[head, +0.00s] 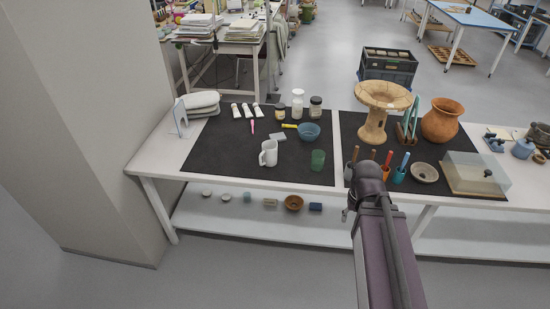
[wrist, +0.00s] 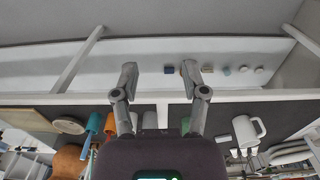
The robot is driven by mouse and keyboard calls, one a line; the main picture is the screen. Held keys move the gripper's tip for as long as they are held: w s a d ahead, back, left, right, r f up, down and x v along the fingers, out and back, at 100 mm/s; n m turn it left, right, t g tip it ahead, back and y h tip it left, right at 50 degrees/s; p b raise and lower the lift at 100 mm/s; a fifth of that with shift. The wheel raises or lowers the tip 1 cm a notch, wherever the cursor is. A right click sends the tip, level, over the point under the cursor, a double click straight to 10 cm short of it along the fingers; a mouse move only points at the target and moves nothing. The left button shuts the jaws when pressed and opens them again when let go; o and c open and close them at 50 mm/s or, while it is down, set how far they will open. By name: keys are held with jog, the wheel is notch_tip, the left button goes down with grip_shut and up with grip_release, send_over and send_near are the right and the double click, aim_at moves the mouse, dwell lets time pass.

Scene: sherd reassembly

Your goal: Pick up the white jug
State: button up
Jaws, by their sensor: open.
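The white jug (head: 270,152) stands upright on the left black mat (head: 225,160), near the table's front edge, its handle toward the left. It also shows upside down in the wrist view (wrist: 244,132), to the right of my fingers. My gripper (wrist: 159,78) is open and empty, its two fingers spread apart. In the head view my arm reaches up in front of the table, right of the jug, and the fingers cannot be made out there. The gripper is apart from the jug.
A green cup (head: 318,160) stands right of the jug, with a blue bowl (head: 309,132) behind it. Jars and white tubes (head: 248,110) sit farther back. Tool holders (head: 383,172), a clay stand (head: 374,115) and an orange pot (head: 442,121) fill the right mat. A lower shelf (head: 240,222) holds small items.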

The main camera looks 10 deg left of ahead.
jog(key=o, duration=0.6)
jog(key=shift+a+f, duration=0.1)
jog(key=shift+a, duration=0.15)
jog(key=w+a+f+m+t+y+b, duration=0.2)
jog(key=w+a+m+b, duration=0.4)
jog(key=w+m, duration=0.3)
jog(key=w+a+f+m+t+y+b, duration=0.3)
jog(key=w+a+m+b, duration=0.4)
jog(key=w, duration=0.4)
jog(key=w+a+f+m+t+y+b, duration=0.2)
jog(key=w+a+f+m+t+b, duration=0.2)
jog(key=w+a+m+b, duration=0.3)
jog(key=shift+w+a+f+m+t+y, duration=0.1)
jog(key=shift+w+a+m+t+y, duration=0.25)
jog(key=shift+w+m, duration=0.5)
jog(key=shift+w+a+f+m+t+y, duration=0.15)
jog(key=shift+w+a+m, duration=0.4)
jog(key=shift+m, duration=0.4)
jog(key=shift+w+a+r+m+t+b, duration=0.15)
jog(key=shift+w+m+t+b, duration=0.15)
jog(key=shift+m, duration=0.25)
jog(key=shift+w+a+r+m+t+b, duration=0.1)
jog(key=shift+w+m+t, duration=0.1)
jog(key=shift+w+m, duration=0.3)
